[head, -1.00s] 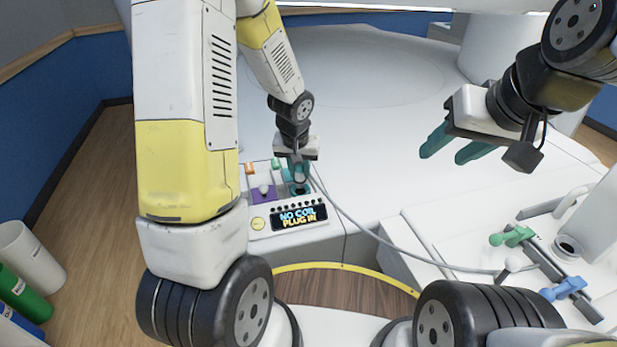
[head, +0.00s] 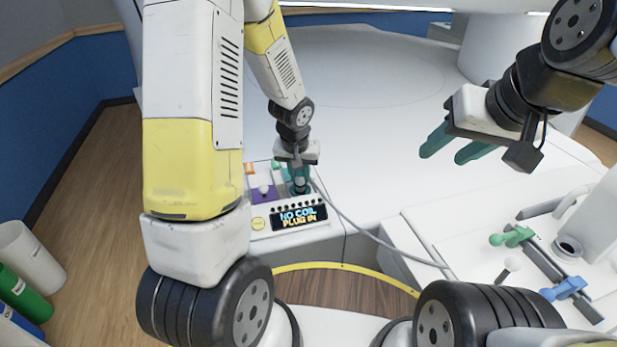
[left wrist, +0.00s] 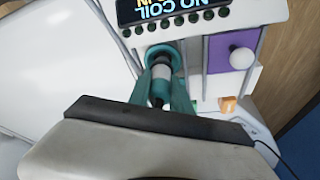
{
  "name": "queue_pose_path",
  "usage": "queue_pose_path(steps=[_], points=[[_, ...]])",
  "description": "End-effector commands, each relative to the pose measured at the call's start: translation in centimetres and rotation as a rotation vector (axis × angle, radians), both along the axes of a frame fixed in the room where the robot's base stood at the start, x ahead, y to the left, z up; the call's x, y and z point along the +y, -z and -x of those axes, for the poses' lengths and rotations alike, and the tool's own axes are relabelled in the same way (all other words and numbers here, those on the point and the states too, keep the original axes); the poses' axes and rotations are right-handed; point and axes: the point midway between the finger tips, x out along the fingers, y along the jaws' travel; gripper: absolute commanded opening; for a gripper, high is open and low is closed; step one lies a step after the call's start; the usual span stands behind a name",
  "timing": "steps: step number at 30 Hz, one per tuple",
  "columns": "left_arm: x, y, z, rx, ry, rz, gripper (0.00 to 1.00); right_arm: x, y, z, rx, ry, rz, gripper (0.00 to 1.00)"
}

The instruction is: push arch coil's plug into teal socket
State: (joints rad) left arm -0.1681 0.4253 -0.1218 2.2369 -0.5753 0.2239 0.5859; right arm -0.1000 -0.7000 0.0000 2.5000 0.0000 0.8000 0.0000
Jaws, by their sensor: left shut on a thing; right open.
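My left gripper (head: 299,182) points down at the front panel, its teal fingers shut on the plug. In the left wrist view the plug (left wrist: 161,82), a dark body with a pale grey band, sits between the fingers. Its front end meets the round teal socket (left wrist: 162,54) in line; I cannot tell how deep it is. In the head view the fingers mostly hide plug and socket. A grey cable (head: 375,238) runs from the plug toward the right. I cannot make out the arch coil itself. My right gripper (head: 455,150) is open and empty above the white table.
The panel display (head: 299,217) reads "NO COIL PLUG IN". A purple square with a white knob (head: 264,190) and orange and green tags lie beside the socket. On the right bench are a green clamp (head: 512,236) and a blue clamp (head: 564,288). The white table (head: 370,130) is clear.

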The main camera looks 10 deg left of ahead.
Motion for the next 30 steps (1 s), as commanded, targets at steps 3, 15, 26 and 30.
queue_pose_path(steps=[3,15,26,30], points=[[0.0,0.3,0.0,0.0,0.0,0.0,0.0,0.0,0.0,0.0,0.0,0.0,0.0,0.46],[0.0,1.1,0.0,0.001,0.0,0.0,0.0,0.0,0.0,0.0,0.0,0.0,0.0,0.46],[0.0,1.8,0.0,0.002,0.0,-0.001,0.0,0.0,0.0,0.0,0.0,0.0,0.0,0.46],[0.0,2.1,0.0,0.001,0.0,0.0,0.0,0.0,0.0,0.0,0.0,0.0,0.0,0.46]])
